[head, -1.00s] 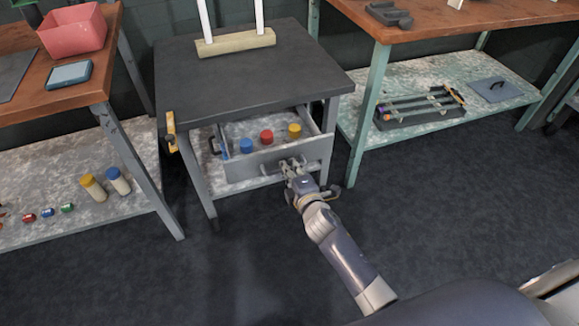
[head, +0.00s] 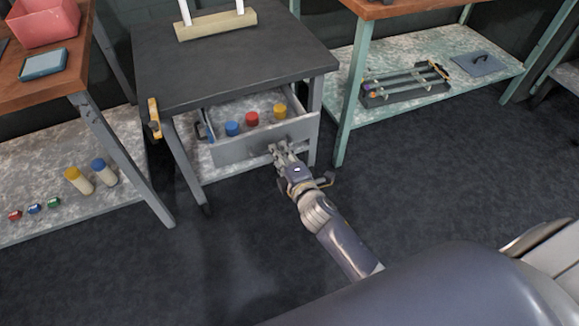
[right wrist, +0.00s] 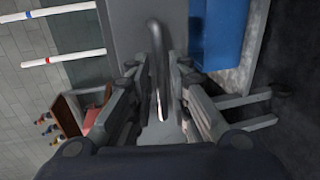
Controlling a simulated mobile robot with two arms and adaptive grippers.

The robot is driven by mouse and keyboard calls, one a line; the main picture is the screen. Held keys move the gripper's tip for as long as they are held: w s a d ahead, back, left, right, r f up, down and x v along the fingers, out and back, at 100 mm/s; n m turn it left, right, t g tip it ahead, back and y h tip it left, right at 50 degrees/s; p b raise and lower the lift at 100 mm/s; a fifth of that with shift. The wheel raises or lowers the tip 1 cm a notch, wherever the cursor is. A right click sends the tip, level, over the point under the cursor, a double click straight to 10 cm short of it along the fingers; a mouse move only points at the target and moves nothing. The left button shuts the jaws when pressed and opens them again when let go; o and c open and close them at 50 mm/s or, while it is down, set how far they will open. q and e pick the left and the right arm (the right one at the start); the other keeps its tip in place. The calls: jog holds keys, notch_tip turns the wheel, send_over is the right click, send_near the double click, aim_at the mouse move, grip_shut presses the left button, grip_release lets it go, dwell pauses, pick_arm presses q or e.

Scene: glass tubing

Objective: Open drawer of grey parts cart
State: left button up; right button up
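The grey parts cart (head: 235,68) has a dark top. Its drawer (head: 240,147) stands well out from the front, and colored caps show inside: blue (head: 232,128), red (head: 252,119) and yellow (head: 280,111). My right gripper (head: 283,153) is at the drawer front's right part. In the right wrist view the drawer handle (right wrist: 157,70) runs between its two fingers (right wrist: 165,72), which are close together around it. The exact finger contact is hard to see. My left gripper is out of view.
A yellow-handled item (head: 154,118) hangs at the cart's left side. A wooden bench (head: 60,80) with a lower shelf stands at the left, a green-legged bench (head: 352,90) at the right. The dark floor (head: 120,270) in front is clear.

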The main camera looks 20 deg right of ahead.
jog(key=v, duration=0.8)
jog(key=shift+s, duration=0.4)
jog(key=shift+r, duration=0.1)
